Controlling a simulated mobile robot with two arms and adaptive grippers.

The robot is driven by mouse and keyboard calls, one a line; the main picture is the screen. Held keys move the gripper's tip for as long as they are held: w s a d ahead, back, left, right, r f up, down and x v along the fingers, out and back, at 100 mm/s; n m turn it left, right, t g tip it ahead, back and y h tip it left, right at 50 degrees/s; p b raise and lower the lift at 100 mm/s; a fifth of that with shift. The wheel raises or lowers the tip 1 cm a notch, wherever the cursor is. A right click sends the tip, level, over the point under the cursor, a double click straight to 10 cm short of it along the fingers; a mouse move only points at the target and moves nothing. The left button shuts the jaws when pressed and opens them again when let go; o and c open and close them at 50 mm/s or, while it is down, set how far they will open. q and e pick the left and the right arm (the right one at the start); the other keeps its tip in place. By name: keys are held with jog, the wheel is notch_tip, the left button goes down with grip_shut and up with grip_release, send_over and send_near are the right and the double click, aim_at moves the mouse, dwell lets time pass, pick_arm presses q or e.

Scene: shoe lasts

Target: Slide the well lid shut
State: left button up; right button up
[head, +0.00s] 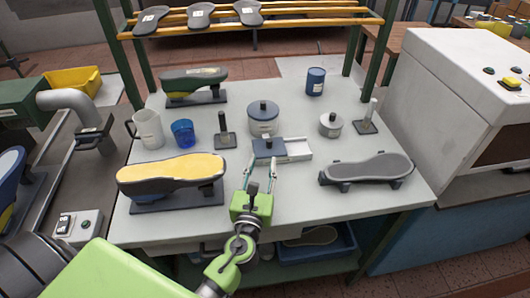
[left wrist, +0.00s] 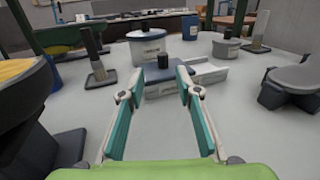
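The well (head: 298,150) is a low, long white box in the middle of the table; it also shows in the left wrist view (left wrist: 212,76). Its blue lid (head: 262,150) with a dark upright knob (head: 269,143) lies over the left part, and the right part is uncovered. In the left wrist view the lid (left wrist: 156,83) and knob (left wrist: 163,62) show just beyond the fingertips. My left gripper (head: 262,163) is open, in front of the lid, its fingers apart on either side of the knob's line; it also shows in the left wrist view (left wrist: 160,76). Nothing is between the fingers. My right gripper is not in view.
A lidded grey pot (head: 263,119) stands right behind the well. A post on a base (head: 224,133) stands to the left, a smaller pot (head: 331,125) to the right. A yellow-topped last (head: 170,172) and a grey sole form (head: 367,168) flank the clear front middle.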

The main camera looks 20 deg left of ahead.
pick_arm(q)
jog(key=shift+v, duration=2.35)
jog(key=shift+f, duration=0.1)
